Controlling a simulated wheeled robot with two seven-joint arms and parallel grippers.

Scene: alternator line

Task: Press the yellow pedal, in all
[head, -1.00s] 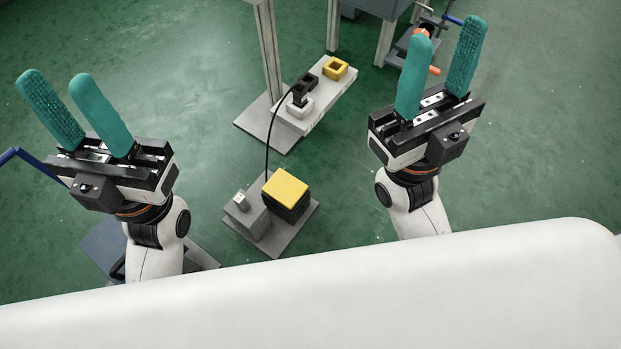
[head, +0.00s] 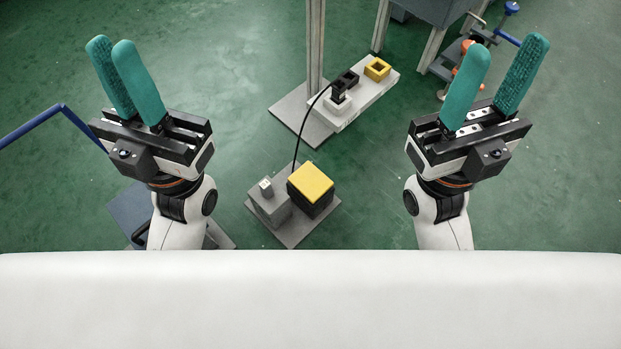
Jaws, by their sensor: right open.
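The yellow pedal (head: 311,182) is a square yellow pad on top of a black block. It stands on a grey base plate (head: 292,232) on the floor, between my two arms. A grey box (head: 270,203) with a small light knob stands beside it on the same plate. My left gripper (head: 124,62) is open and empty, up and to the left of the pedal. My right gripper (head: 505,66) is open and empty, up and to the right of it. Neither gripper touches the pedal.
A black cable (head: 301,135) runs from the pedal unit to a white block (head: 367,97) with black and yellow square parts, by a grey post (head: 315,45). A blue handle (head: 35,124) is at the left. Orange and blue clamps (head: 468,50) stand at the upper right.

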